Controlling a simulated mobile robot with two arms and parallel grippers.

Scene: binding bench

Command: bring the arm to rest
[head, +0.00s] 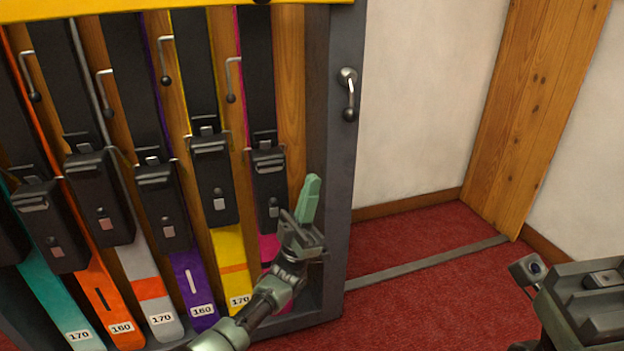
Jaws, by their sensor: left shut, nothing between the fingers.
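My left arm comes up from the bottom of the head view, and its gripper (311,188) points upward with its pale green fingers together. It is shut and holds nothing. It appears in front of the right end of the ski rack, just right of the pink ski (267,247). The wrist and forearm hide the lower part of that ski. From this one view I cannot tell how far the gripper is from the rack. My right gripper is not in view.
The rack's dark right post (345,150) stands close to the gripper. Several skis, including a yellow ski (229,256) and a purple ski (186,270), lean left of it.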

